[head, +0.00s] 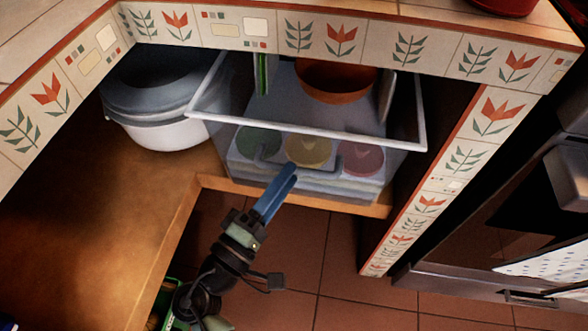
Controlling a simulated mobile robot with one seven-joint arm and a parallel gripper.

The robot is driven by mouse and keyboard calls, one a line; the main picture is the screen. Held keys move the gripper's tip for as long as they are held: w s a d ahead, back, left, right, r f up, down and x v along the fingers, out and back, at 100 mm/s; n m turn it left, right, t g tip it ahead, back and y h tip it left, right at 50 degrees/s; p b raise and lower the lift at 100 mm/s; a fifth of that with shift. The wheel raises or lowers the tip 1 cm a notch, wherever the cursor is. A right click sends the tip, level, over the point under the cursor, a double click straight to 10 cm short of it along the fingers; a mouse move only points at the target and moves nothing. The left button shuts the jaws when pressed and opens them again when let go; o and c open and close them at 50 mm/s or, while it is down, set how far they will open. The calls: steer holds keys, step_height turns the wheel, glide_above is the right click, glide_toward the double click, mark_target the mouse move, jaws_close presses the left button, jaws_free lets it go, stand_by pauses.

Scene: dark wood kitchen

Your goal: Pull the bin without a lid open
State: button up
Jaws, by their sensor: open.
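The bin without a lid (385,144) is a clear, see-through bin with a pale rim, standing in the open shelf space under the tiled counter. A grey bar handle (322,174) runs across its front. Green, yellow and pink round things show through the front, and an orange bowl (335,82) shows behind the rim. My gripper (290,172) is open, with its blue fingers pointing up at the handle. The fingertips overlap the handle in the picture; I cannot tell whether they touch it or stand around it. Part of the handle is hidden behind them.
A white pot with a dark lid (160,130) stands left of the bin on the wooden shelf (110,215). A tiled post (420,205) is close on the right, with an oven (480,215) beyond. Tiled floor (345,255) is clear in front of the bin.

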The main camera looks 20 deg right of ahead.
steer(key=shift+x, duration=1.55)
steer(key=shift+c, duration=0.2)
jaws_close()
